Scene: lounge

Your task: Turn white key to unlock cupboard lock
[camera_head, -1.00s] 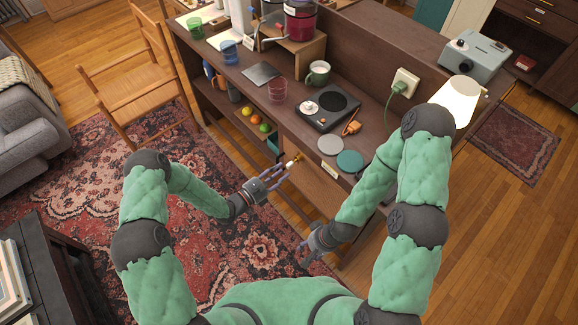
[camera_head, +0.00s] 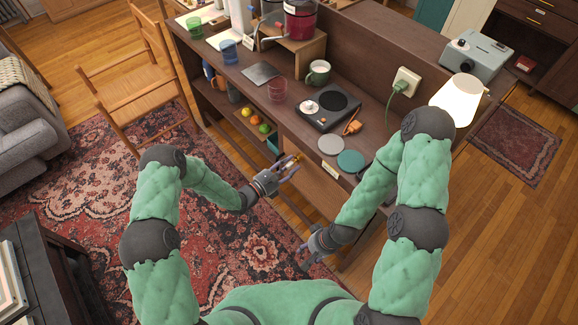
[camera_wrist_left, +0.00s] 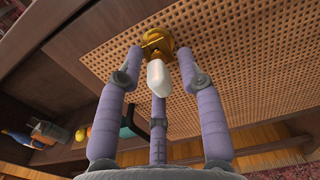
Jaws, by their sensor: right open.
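The white key (camera_wrist_left: 157,75) sticks out of the round brass cupboard lock (camera_wrist_left: 156,43) on the woven cane door (camera_wrist_left: 225,70), in the left wrist view. My left gripper (camera_wrist_left: 160,62) has its purple fingers spread around the key, with gaps at the two sides; contact with the finger behind the key is unclear. In the head view my left gripper (camera_head: 290,165) is at the cupboard front by the small brass lock (camera_head: 299,157), and its fingers hide most of the key. My right gripper (camera_head: 308,257) is open and empty, low in front of the cupboard.
The cupboard top (camera_head: 240,88) carries a green mug (camera_head: 318,73), a black hotplate (camera_head: 328,108) and round coasters (camera_head: 330,145). Fruit (camera_head: 264,127) lies on an open shelf left of the door. A wooden chair (camera_head: 135,80) stands at left. The rug in front is clear.

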